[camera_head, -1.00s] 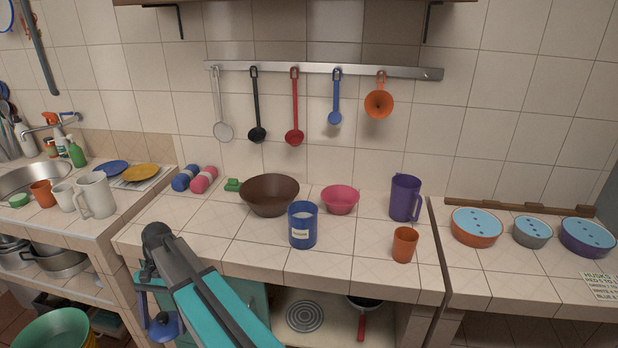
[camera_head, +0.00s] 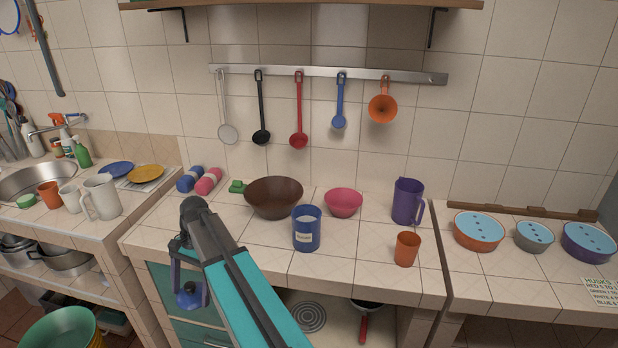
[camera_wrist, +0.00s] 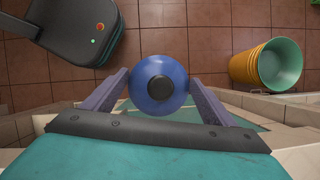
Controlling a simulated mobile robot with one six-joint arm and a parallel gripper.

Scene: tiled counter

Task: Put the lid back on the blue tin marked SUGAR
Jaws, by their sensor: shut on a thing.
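The blue tin (camera_head: 306,230) with a pale label stands upright and uncovered on the middle counter, near its front edge. The label's writing is too small to read. My gripper (camera_head: 190,287) hangs in front of the counter's left part, left of the tin and lower than the counter top. It is shut on a round blue lid (camera_head: 187,299). In the wrist view the lid (camera_wrist: 160,88) sits between the two fingers (camera_wrist: 158,100), its dark round knob facing the camera.
A brown bowl (camera_head: 273,198) stands behind and left of the tin, a pink bowl (camera_head: 343,202) behind right. An orange cup (camera_head: 407,249) and purple jug (camera_head: 407,201) are to the right. The counter left of the tin is mostly clear.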

